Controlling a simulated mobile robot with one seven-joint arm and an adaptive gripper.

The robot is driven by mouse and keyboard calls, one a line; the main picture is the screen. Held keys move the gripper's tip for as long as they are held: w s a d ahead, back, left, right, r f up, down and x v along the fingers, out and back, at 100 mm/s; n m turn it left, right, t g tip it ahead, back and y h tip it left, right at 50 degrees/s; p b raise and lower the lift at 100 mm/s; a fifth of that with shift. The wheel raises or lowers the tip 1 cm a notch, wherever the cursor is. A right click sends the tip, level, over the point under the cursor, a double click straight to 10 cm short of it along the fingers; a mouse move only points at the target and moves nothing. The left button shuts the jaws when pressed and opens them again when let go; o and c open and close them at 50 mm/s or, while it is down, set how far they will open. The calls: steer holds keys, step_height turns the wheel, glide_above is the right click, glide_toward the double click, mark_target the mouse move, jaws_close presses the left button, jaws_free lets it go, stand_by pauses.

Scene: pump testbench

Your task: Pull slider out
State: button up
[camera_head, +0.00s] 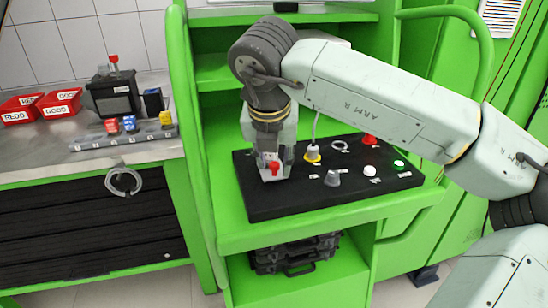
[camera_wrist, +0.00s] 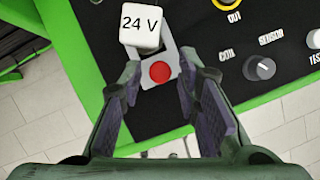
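The slider appears to be the grey plate (camera_wrist: 170,92) with a round red knob (camera_wrist: 160,72), near the front left corner of the black panel (camera_wrist: 95,30). A white block marked "24 V" (camera_wrist: 142,31) sits just beyond the red knob. My gripper (camera_wrist: 158,75) is open above the panel, with one finger on each side of the grey plate and knob. I cannot tell whether either finger touches them. In the head view my gripper (camera_head: 270,158) points down at the panel's left part, with the red knob (camera_head: 274,168) in front of it; the fingers partly hide the fixture there.
A grey knob (camera_head: 332,178), a red button (camera_head: 370,140), a white button (camera_head: 369,170) and a green button (camera_head: 398,165) stand to the right on the panel. A green frame post (camera_head: 197,140) rises to the left. A workbench (camera_head: 140,155) with red bins (camera_head: 60,103) is beyond it.

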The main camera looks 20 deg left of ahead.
jaws_close()
stand_by(0.5)
steer(key=shift+d, duration=0.1)
steer(key=shift+s+d+f+b, duration=0.2)
steer(key=shift+s+b, duration=0.1)
steer(key=shift+b, duration=0.2)
steer(key=shift+s+d+b, duration=0.7)
steer(key=shift+s+b, duration=0.05)
steer(key=shift+s, duration=0.25)
steer(key=shift+s+r, duration=0.15)
steer(key=shift+o, duration=1.3)
jaws_free()
steer(key=shift+d, duration=0.1)
steer(key=shift+r, duration=0.15)
